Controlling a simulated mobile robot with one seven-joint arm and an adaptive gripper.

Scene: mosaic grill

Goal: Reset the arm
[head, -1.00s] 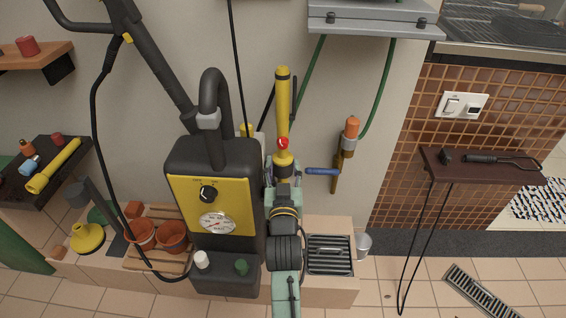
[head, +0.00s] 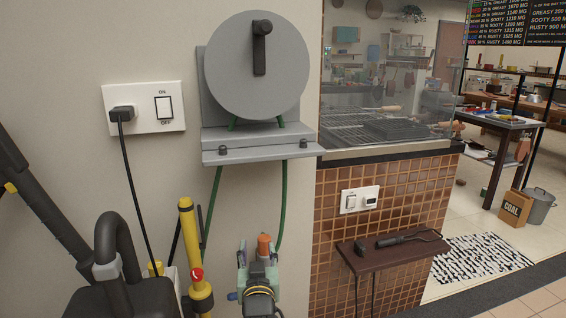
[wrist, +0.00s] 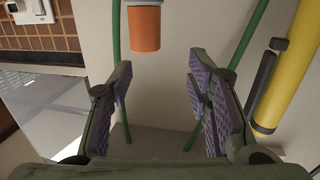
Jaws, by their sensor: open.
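My gripper (head: 258,250) is low in the middle of the head view, pointing up in front of the wall. In the wrist view its two purple-padded fingers (wrist: 160,68) stand wide apart with nothing between them. An orange-tipped hose fitting (head: 264,244) shows just behind the gripper in the head view. In the wrist view the orange end (wrist: 145,30) lies beyond the fingertips, and the fingers do not hold it. The lower part of my arm is cut off by the bottom edge of the head view.
A yellow tube (head: 187,240) stands left of my gripper, beside the black pressure washer (head: 125,295). The grey hose reel (head: 254,75) is on the wall above, with green hose hanging down. A brown shelf (head: 395,252) with a dark tool is to the right.

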